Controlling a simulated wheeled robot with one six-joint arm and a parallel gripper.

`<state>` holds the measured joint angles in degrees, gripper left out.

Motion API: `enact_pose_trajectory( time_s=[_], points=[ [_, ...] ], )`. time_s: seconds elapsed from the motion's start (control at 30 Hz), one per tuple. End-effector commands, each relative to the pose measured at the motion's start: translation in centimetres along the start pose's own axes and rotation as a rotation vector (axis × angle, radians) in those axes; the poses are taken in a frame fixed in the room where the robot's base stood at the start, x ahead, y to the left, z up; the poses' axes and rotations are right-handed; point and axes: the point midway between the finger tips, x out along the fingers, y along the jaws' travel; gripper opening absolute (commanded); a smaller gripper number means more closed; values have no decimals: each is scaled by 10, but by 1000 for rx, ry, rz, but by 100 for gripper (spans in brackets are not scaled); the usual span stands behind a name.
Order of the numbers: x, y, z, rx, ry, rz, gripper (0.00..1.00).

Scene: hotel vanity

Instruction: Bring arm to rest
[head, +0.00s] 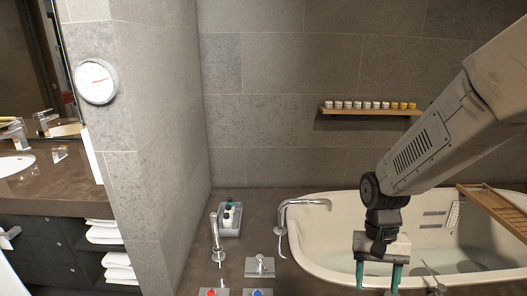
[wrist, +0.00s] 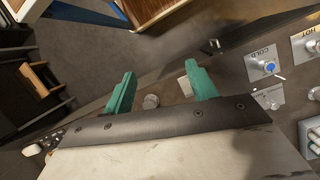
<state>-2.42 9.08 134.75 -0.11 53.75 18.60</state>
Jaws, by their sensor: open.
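My gripper (head: 378,275) hangs pointing down at the right of the head view, in front of the bathtub (head: 330,262). Its two green fingers are apart with nothing between them. In the wrist view my gripper (wrist: 160,90) also shows its green fingers spread wide and empty. My arm reaches in from the upper right of the head view.
A faucet (head: 303,203) stands at the tub's rim, with a hand shower (head: 215,238) to its left. A tray of bottles (head: 229,222) sits behind. A blue COLD knob (wrist: 269,67) shows in the wrist view. A wooden shelf (head: 370,110) holds several small jars.

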Motion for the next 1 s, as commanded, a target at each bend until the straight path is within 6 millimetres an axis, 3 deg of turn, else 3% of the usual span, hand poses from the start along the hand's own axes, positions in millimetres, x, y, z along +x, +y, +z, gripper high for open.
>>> enact_pose_trajectory(
  time_s=[0.03, 0.2, 0.6, 0.8, 1.0],
  points=[
    [-16, 6, 14, -38, 16, -6, 57],
    [-54, 25, 64, -165, 54, -16, 57],
    [-104, 62, 161, -292, 253, -45, 57],
    [-119, 69, 180, -279, 378, -65, 57],
    [-126, 71, 184, -274, 418, -71, 57]
  ],
)
